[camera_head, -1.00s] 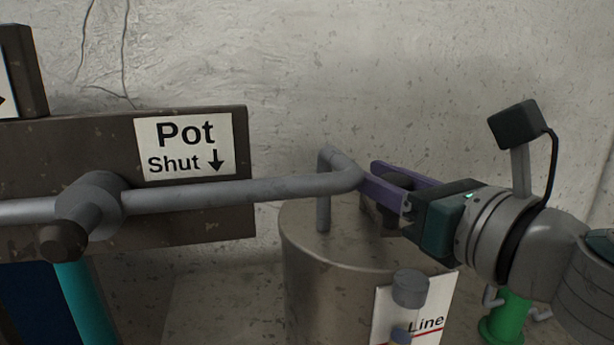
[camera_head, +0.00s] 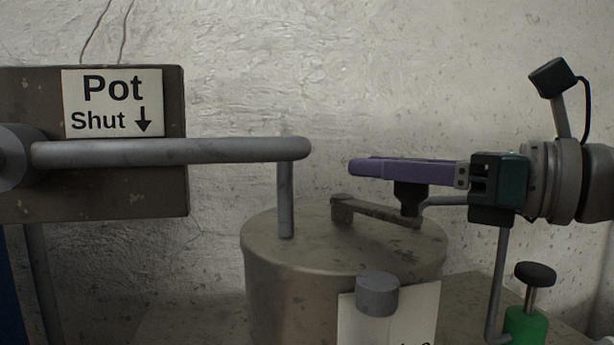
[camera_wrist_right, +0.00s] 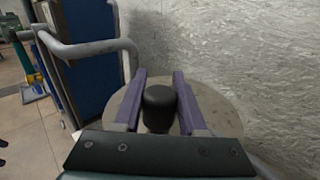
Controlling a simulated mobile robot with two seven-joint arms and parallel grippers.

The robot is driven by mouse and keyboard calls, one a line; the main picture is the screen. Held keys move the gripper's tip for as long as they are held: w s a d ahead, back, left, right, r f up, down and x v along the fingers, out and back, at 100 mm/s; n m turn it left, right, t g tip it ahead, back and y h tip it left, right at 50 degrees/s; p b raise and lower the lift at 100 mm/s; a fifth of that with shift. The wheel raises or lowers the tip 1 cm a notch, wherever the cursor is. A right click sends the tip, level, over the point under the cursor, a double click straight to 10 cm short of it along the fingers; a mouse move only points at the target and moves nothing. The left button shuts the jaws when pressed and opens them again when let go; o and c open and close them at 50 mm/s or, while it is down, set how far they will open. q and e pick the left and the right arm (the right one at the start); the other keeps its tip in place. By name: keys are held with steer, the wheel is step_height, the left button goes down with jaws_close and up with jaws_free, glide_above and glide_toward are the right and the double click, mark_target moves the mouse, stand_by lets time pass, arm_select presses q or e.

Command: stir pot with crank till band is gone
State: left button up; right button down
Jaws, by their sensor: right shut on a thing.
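The pot (camera_head: 285,280) is a grey-brown metal cylinder with a flat top at lower middle of the head view. A crank (camera_head: 378,212) lies across its top, its arm pointing right from a pivot to a black upright knob (camera_head: 408,198). My right gripper (camera_head: 352,167), with purple fingers, reaches in from the right above the pot. In the right wrist view the black knob (camera_wrist_right: 159,103) stands between the two fingers, which are shut on it. No band can be made out on the pot. My left gripper is not in view.
A grey pipe (camera_head: 170,150) runs from the left and bends down onto the pot's top. A "Pot Shut" sign (camera_head: 112,103) with a down arrow hangs behind it. A white plate (camera_head: 415,315) and grey knob (camera_head: 377,293) stand in front. A green fixture (camera_head: 525,325) sits right.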

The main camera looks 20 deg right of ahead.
steer(key=shift+d, duration=0.25)
stand_by(0.5)
steer(key=shift+c, duration=2.4)
jaws_free()
steer(key=shift+s+d+f+b, duration=0.15)
steer(key=shift+s+d+b, duration=0.05)
steer(key=shift+b, duration=0.25)
steer(key=b+v, duration=0.3)
steer(key=v, duration=0.6)
steer(key=shift+b, duration=0.35)
steer(key=shift+s, duration=0.1)
